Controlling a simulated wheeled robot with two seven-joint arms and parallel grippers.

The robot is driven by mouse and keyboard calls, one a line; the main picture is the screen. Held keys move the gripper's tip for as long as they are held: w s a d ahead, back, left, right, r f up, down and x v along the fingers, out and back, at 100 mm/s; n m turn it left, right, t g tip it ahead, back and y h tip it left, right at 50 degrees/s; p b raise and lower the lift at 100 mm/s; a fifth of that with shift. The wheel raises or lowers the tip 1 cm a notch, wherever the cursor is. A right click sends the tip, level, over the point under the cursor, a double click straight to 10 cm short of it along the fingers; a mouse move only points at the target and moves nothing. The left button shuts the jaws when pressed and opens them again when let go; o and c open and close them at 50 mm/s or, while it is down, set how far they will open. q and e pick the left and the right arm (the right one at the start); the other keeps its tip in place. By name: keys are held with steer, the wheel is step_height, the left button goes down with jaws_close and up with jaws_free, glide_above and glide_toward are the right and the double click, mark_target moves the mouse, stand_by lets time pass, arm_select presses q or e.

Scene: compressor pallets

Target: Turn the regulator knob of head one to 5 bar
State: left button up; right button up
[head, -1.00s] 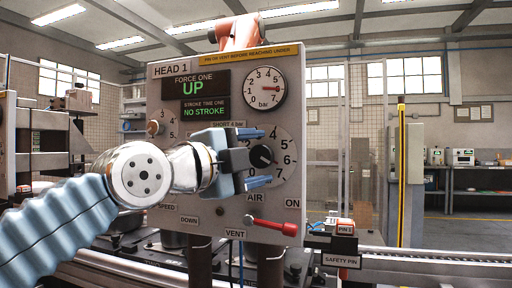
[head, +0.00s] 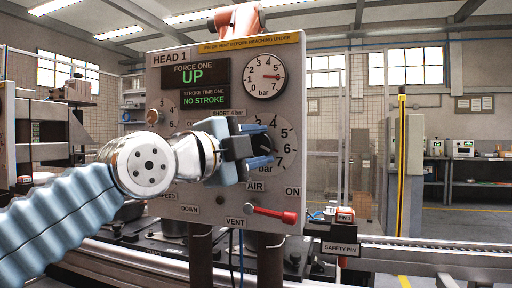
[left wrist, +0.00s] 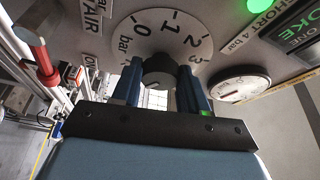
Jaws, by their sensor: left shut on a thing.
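The grey HEAD 1 panel (head: 212,212) stands in the middle of the head view. Its round regulator dial (head: 288,150) shows the numbers 4 to 7 on its visible right side. My left gripper (head: 268,146) is at this dial with its blue fingers shut on the knob. The dark regulator knob (left wrist: 158,66) shows between both fingers (left wrist: 158,88) in the left wrist view; the gripper largely hides it in the head view. I cannot read its pointer. The pressure gauge (head: 263,88) above has a red needle pointing right. My right gripper is not in view.
A red AIR lever (head: 275,214) sticks out below the dial. A smaller speed knob (head: 153,117) is at the panel's left. The display (head: 195,76) reads UP and NO STROKE. A safety pin block (head: 340,216) stands right of the panel.

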arm_select(q)
steer(key=n+b, duration=0.1)
steer(key=n+t+b, duration=0.1)
steer(key=n, duration=0.1)
steer(key=shift+d+f, duration=0.1)
steer(key=shift+f, duration=0.25)
steer(key=n+t+b, duration=0.1)
steer(key=n+b, duration=0.1)
steer(key=b, duration=0.1)
steer(key=n+t+y+b, duration=0.1)
steer(key=n+b, duration=0.2)
steer(key=n+t+b, duration=0.1)
steer(key=n+b, duration=0.2)
steer(key=shift+d+f, duration=0.1)
steer(key=shift+f, duration=0.15)
steer(key=shift+r+n+t+y+b, duration=0.15)
steer(key=shift+n+t+y+b, duration=0.2)
steer(key=shift+n+b, duration=0.4)
steer(key=shift+r+n+t+y+b, duration=0.15)
steer(key=shift+n+t+y+b, duration=0.3)
steer(key=shift+n, duration=0.4)
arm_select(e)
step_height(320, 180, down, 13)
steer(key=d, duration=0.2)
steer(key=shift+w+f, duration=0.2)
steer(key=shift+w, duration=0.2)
arm_select(q)
steer(key=o, duration=1.1)
steer(key=shift+c, duration=0.2)
steer(key=shift+s, duration=0.1)
